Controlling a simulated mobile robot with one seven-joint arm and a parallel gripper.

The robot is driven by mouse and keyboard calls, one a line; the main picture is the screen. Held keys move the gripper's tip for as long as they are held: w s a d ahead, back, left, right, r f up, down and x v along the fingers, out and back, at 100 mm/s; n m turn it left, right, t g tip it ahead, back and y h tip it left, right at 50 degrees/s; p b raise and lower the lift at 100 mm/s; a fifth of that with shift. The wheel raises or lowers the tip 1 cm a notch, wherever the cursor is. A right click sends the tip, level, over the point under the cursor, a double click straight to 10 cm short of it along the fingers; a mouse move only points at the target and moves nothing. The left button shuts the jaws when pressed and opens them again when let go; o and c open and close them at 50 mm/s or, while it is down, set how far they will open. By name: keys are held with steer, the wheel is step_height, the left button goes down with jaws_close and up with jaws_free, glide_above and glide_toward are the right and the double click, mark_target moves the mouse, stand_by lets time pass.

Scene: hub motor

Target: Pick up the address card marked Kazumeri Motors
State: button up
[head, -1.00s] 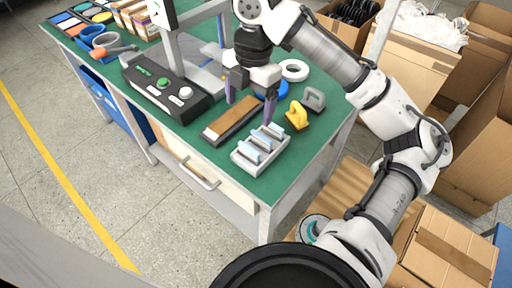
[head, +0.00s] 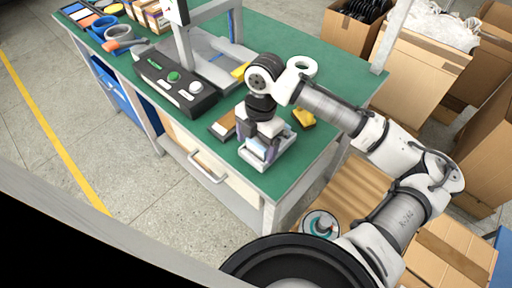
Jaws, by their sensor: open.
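A light grey rack (head: 282,161) stands at the front right corner of the green bench top. Upright pale cards with bluish tints (head: 252,150) stand in its slots, partly hidden by my gripper. The print on the cards is too small to read, so I cannot tell which one is marked Kazumeri Motors. My gripper (head: 266,146) points down over the rack, with its fingers low among or just above the cards. It is open. Whether a card lies between its fingers is hidden.
A brown block in a dark tray (head: 223,126) lies just left of the rack. Cardboard boxes (head: 422,70) stand right of the bench.

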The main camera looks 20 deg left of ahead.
steer(key=shift+f, duration=0.35)
steer(key=c, duration=1)
steer(key=shift+r, duration=0.1)
steer(key=shift+c, duration=0.2)
